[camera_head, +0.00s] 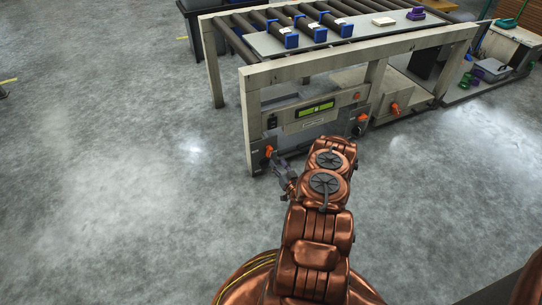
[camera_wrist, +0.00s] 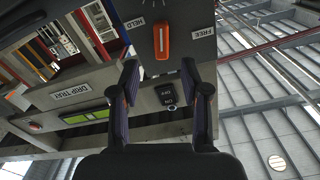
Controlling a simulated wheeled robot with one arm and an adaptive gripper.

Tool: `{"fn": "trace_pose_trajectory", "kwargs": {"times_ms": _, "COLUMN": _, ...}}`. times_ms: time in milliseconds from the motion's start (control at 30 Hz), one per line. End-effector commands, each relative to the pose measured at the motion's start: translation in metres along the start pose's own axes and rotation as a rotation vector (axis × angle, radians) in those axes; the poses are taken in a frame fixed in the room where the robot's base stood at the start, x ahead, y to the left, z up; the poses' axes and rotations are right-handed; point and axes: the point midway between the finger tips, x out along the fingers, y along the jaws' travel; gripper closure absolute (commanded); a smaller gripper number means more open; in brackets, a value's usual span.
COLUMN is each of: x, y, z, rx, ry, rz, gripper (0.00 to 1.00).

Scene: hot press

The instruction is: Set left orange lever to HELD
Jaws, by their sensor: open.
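The left orange lever (camera_head: 269,151) is on the grey panel at the left front leg of the roller table. In the wrist view the lever (camera_wrist: 161,40) stands upright in the picture, between a HELD label (camera_wrist: 134,23) on its left and a FREE label (camera_wrist: 203,31) on its right. The lever's upper end is near the top edge of that view. My gripper (camera_wrist: 160,68) is open and empty, with its fingertips apart on either side of the line to the lever. In the head view my gripper (camera_head: 281,166) is close to the panel; contact cannot be told.
Below the lever in the wrist view is a black ON/OFF switch (camera_wrist: 166,93). A DRIP TRAY label (camera_wrist: 69,93) and a green display (camera_wrist: 90,117) lie to the left. Other orange handles (camera_head: 363,118) (camera_head: 395,108) are farther right. The floor (camera_head: 130,180) at left is clear.

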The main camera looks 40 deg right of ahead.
Motion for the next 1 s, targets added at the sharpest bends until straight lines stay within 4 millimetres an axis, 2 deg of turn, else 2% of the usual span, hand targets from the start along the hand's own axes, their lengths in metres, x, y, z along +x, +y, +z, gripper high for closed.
{"fn": "trace_pose_trajectory", "kwargs": {"times_ms": 300, "x": 0.046, "y": -0.003, "z": 0.002, "rx": -0.004, "ry": 0.004, "rz": -0.008, "gripper": 0.54}}
{"fn": "trace_pose_trajectory", "kwargs": {"times_ms": 500, "x": 0.066, "y": -0.001, "z": 0.001, "rx": -0.001, "ry": 0.000, "rz": -0.003, "gripper": 0.54}}
{"fn": "trace_pose_trajectory", "kwargs": {"times_ms": 900, "x": 0.072, "y": 0.000, "z": -0.001, "rx": 0.000, "ry": -0.001, "rz": 0.002, "gripper": 0.54}}
{"fn": "trace_pose_trajectory", "kwargs": {"times_ms": 1000, "x": 0.072, "y": 0.000, "z": -0.001, "rx": 0.000, "ry": -0.001, "rz": 0.002, "gripper": 0.65}}
